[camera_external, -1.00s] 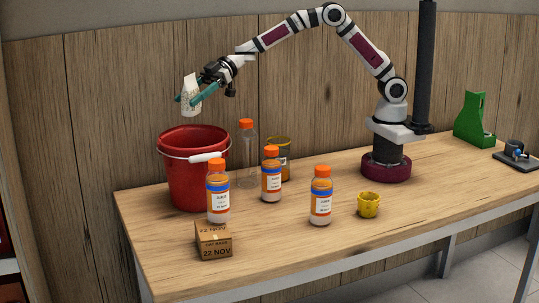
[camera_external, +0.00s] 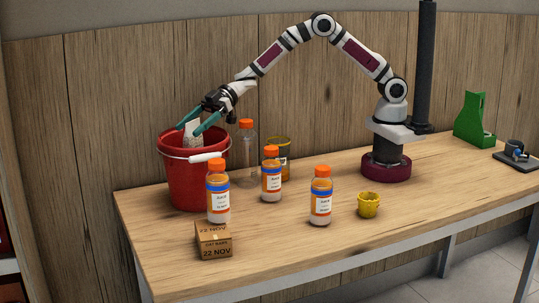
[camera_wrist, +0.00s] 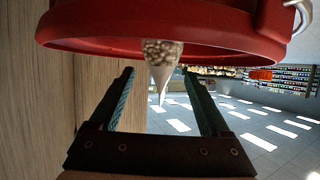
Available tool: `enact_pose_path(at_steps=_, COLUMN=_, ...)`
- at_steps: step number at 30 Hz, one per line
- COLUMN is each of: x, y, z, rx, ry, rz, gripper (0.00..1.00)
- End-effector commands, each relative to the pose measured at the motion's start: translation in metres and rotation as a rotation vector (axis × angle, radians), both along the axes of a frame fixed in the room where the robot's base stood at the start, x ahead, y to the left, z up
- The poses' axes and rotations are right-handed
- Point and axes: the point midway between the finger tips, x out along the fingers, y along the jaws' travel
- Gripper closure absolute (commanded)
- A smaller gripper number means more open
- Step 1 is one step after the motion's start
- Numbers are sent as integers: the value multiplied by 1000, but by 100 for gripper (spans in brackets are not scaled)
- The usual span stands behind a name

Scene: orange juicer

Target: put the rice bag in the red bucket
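The rice bag, a small white packet (camera_external: 192,141), is partly inside the mouth of the red bucket (camera_external: 190,182), its upper end above the rim. In the wrist view the bag (camera_wrist: 163,52) shows pale grains and a white pointed end toward me, just beyond my fingertips. The bucket's rim (camera_wrist: 110,42) crosses the top of that view. My gripper (camera_external: 188,130) points down at the bucket's mouth. Its two teal fingers (camera_wrist: 158,74) are spread with gaps on both sides of the bag. The bag's lower part is hidden by the bucket wall.
Several orange-capped bottles (camera_external: 219,195) stand in front of and beside the bucket. A cardboard box (camera_external: 214,240) sits at the front left. A yellow cup (camera_external: 369,205) and a green holder (camera_external: 474,122) are farther right.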

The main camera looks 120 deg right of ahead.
Motion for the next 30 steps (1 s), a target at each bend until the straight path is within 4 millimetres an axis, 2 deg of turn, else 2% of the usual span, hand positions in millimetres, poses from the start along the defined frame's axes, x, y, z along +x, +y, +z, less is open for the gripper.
enact_pose_path(at_steps=1, x=0, y=0, z=0, rx=0, ry=0, rz=0, gripper=8)
enact_pose_path(at_steps=3, x=0, y=0, z=0, rx=0, ry=0, rz=0, gripper=0)
enact_pose_path(at_steps=20, x=0, y=0, z=3, rx=0, ry=-1, rz=0, gripper=0)
enact_pose_path(at_steps=30, x=0, y=0, z=65, rx=-2, ry=-3, rz=1, gripper=0)
